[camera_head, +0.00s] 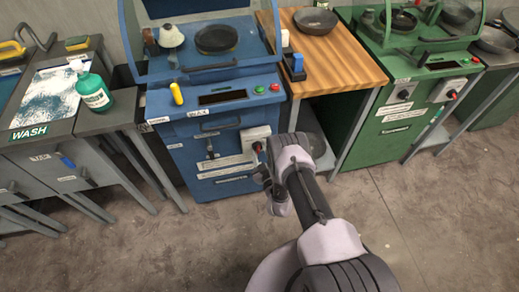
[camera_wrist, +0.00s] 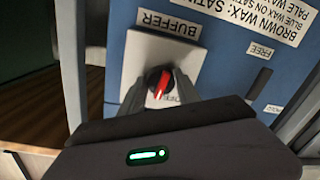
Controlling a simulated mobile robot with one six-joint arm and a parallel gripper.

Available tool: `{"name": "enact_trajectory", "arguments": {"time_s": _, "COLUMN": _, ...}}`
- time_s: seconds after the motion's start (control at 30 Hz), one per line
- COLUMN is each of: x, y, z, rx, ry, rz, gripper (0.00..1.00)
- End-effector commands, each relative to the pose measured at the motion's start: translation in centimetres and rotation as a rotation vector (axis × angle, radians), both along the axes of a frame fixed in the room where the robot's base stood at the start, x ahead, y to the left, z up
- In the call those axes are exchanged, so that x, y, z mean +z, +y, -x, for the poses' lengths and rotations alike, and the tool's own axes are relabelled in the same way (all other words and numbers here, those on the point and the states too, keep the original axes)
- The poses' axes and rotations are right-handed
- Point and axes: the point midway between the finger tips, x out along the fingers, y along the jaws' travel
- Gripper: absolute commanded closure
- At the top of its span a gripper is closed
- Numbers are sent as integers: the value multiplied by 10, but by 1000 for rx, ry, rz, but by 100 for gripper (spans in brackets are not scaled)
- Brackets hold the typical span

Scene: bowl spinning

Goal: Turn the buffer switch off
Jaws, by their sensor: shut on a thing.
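The red pointer looks nearly in line with the fingers, slightly tilted. In the head view my gripper (camera_head: 267,172) is at the right side of the blue machine's front (camera_head: 195,150), by the pale switch box (camera_head: 255,136).
A wooden-topped table (camera_head: 340,62) stands right of the blue machine, with a green machine (camera_head: 402,130) beyond it. A wash station (camera_head: 45,100) with a green bottle (camera_head: 92,88) is at the left. The floor (camera_head: 150,245) in front is clear.

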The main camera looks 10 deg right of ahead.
Motion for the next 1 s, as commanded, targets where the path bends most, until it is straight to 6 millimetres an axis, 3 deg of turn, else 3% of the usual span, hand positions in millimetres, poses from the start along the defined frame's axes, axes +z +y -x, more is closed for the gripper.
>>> {"name": "enact_trajectory", "arguments": {"time_s": 0.6, "x": 6, "y": 0, "z": -2, "rx": 0, "ry": -6, "rz": 572, "gripper": 100}}
{"name": "enact_trajectory", "arguments": {"time_s": 1.0, "x": 6, "y": 0, "z": -2, "rx": -1, "ry": -6, "rz": 832, "gripper": 100}}
